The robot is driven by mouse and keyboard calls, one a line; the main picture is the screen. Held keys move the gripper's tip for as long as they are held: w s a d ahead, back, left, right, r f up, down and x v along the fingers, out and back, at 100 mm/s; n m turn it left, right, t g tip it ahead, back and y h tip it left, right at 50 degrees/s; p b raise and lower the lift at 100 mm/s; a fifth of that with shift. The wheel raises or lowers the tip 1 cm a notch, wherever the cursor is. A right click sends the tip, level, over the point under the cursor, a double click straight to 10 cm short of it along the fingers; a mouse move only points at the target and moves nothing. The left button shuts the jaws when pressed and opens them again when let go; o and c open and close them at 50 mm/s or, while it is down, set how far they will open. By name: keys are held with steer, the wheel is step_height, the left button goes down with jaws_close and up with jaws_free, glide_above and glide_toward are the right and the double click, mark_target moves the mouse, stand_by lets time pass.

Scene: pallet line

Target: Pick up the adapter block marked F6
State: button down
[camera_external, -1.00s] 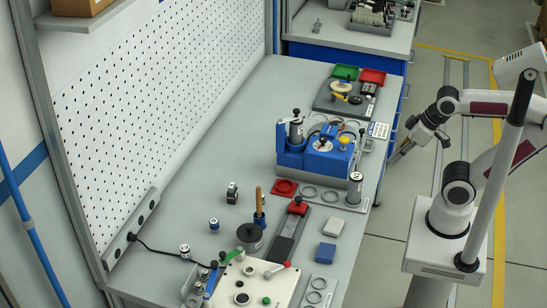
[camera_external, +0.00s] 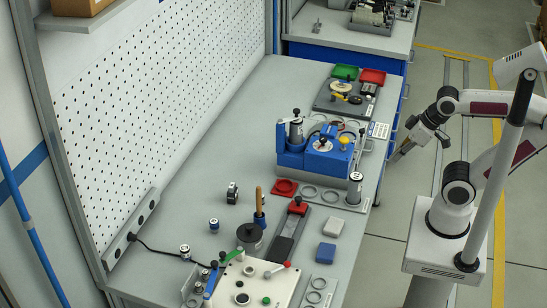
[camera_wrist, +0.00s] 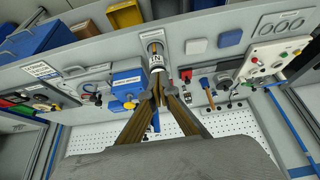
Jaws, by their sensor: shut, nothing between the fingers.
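My gripper (camera_external: 398,155) hangs off the right side of the workbench in the external view, apart from everything on it. In the wrist view, its brown fingers (camera_wrist: 165,78) come together at the tips, with nothing between them. A small dark-and-metal block (camera_external: 232,192) stands mid-bench. I cannot read F6 on any part, so I cannot tell which is the adapter block.
A blue fixture (camera_external: 325,158) stands behind the labelled cylinder. Bare bench surface (camera_external: 190,200) lies along the pegboard.

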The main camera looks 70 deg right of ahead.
steer(key=c, duration=1.5)
jaws_free()
steer(key=shift+o, duration=0.2)
steer(key=w+a+r+t, duration=0.1)
steer(key=w+a+t, duration=0.1)
steer(key=w, duration=1.2)
steer(key=w+a+t, duration=0.2)
steer(key=w, duration=1.3)
steer(key=w+a+f+t, duration=0.1)
steer(key=w+a+f, duration=0.1)
steer(key=w+f, duration=0.2)
steer(key=w+a+f+t+y, duration=0.1)
steer(key=w+f, duration=0.3)
steer(key=w, duration=0.6)
steer(key=w+a+f+n+t, duration=0.1)
steer(key=w+a+f+t, duration=0.1)
steer(key=w+f, duration=0.2)
steer(key=shift+w+a, duration=0.4)
steer(key=shift+w, duration=1.2)
